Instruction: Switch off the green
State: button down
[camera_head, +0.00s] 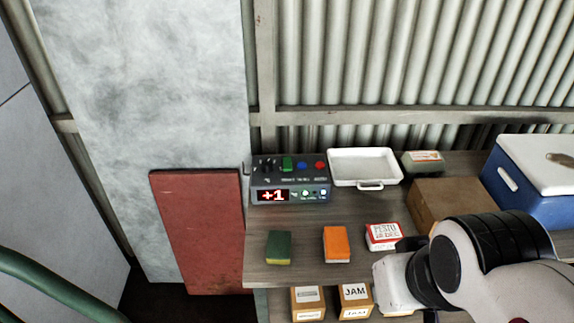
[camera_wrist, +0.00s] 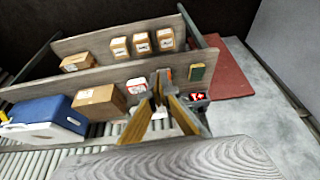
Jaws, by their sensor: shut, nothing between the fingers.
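A dark control box (camera_head: 290,182) stands at the back left of the wooden worktop, showing a red "+1" display (camera_head: 273,195). Its top carries a black knob, a green switch (camera_head: 287,163), a blue button (camera_head: 302,166) and a red button (camera_head: 319,165). A greenish lit indicator (camera_head: 306,193) is on its front; whether the switch is on is too small to tell. In the wrist view the box (camera_wrist: 200,98) is partly hidden behind my gripper (camera_wrist: 161,80), which is shut and empty. My gripper's fingertips do not show in the head view.
A white tray (camera_head: 364,167) stands right of the control box. In front lie a green sponge (camera_head: 278,248), an orange sponge (camera_head: 336,244) and a red-and-white pack (camera_head: 383,236). A cardboard box (camera_head: 440,200) and a blue cooler (camera_head: 535,190) stand right. Labelled boxes (camera_head: 355,300) sit below.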

jog(key=w+a+f, duration=0.5)
jog(key=w+f, duration=0.1)
jog(key=w, duration=0.4)
jog(key=w+a+f+t+y, duration=0.1)
jog(key=w+a+f, duration=0.4)
jog(key=w, duration=0.5)
jog(key=w+a+f+t, duration=0.1)
jog(key=w+a+f, duration=0.4)
jog(key=w+f, duration=0.3)
jog(key=shift+w+n+y, duration=0.3)
jog(key=shift+w+n, duration=0.1)
jog(key=shift+w, duration=0.75)
jog(key=w+d+r+t+h, duration=0.1)
jog(key=w+r+t, duration=0.2)
jog(key=w, duration=0.3)
jog(key=w+d+r+m+t, duration=0.1)
jog(key=w+r+t, duration=0.3)
jog(key=w, duration=0.3)
jog(key=shift+w+r+h, duration=0.2)
jog(key=shift+r+h, duration=0.2)
jog(key=shift+r, duration=0.35)
jog(key=shift+w+f, duration=0.1)
send_over(287, 169)
jog(key=shift+f, duration=1.85)
jog(key=shift+s+f, duration=0.15)
jog(key=shift+f, duration=0.85)
jog(key=shift+s+f, duration=0.1)
jog(key=shift+f, duration=0.85)
